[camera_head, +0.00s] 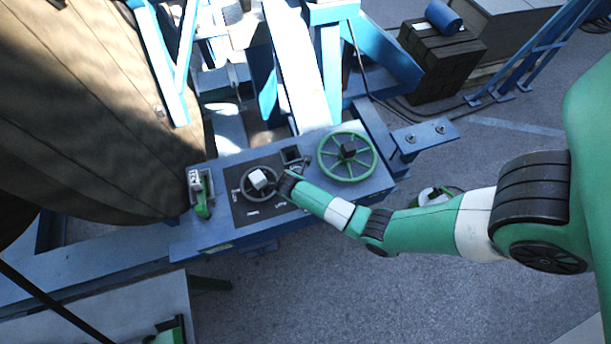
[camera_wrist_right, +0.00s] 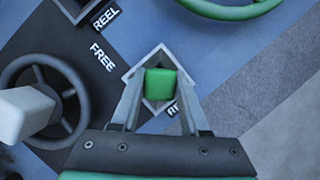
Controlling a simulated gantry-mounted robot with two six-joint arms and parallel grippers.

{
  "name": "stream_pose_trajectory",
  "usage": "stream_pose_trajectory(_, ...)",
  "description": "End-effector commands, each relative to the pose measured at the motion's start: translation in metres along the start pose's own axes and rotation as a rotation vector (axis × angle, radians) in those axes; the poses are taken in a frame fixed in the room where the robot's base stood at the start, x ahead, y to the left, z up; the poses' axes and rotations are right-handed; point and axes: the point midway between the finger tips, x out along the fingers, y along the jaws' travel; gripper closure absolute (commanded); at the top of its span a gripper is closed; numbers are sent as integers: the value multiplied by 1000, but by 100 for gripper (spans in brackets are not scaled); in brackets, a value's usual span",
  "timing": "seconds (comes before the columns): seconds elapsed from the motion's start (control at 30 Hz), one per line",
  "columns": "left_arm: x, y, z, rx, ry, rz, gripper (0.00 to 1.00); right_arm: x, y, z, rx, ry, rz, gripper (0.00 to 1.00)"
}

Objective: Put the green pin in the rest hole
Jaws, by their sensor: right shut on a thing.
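The green pin (camera_wrist_right: 161,84) shows in the right wrist view as a green block between my right fingers. My right gripper (camera_wrist_right: 160,90) is shut on it; in the head view the gripper (camera_head: 287,180) is over the dark panel, right of the small handwheel. A light square outline (camera_wrist_right: 133,77) surrounds the pin in the wrist view, beside a label partly hidden by a finger, starting "RE". The pin's lower end is hidden, so I cannot tell whether it is in a hole or above it. My left gripper is not in view.
A grey handwheel with a pale block (camera_head: 258,179) is left of the gripper. A green handwheel (camera_head: 347,156) is to its right. Another square socket (camera_head: 291,155) is behind it, and a green lever (camera_head: 202,209) is at the panel's left.

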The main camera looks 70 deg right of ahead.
Motion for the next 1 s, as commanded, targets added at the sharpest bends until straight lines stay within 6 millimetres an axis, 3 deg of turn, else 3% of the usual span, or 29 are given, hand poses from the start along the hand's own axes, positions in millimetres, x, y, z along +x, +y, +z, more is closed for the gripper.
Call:
stream_pose_trajectory(0.8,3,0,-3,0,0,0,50,-1,1,0,0,-1,1,100)
stream_pose_trajectory(0.83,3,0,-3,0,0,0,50,-1,1,0,0,-1,1,52)
stream_pose_trajectory(1.0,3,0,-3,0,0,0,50,0,1,0,0,-1,1,21)
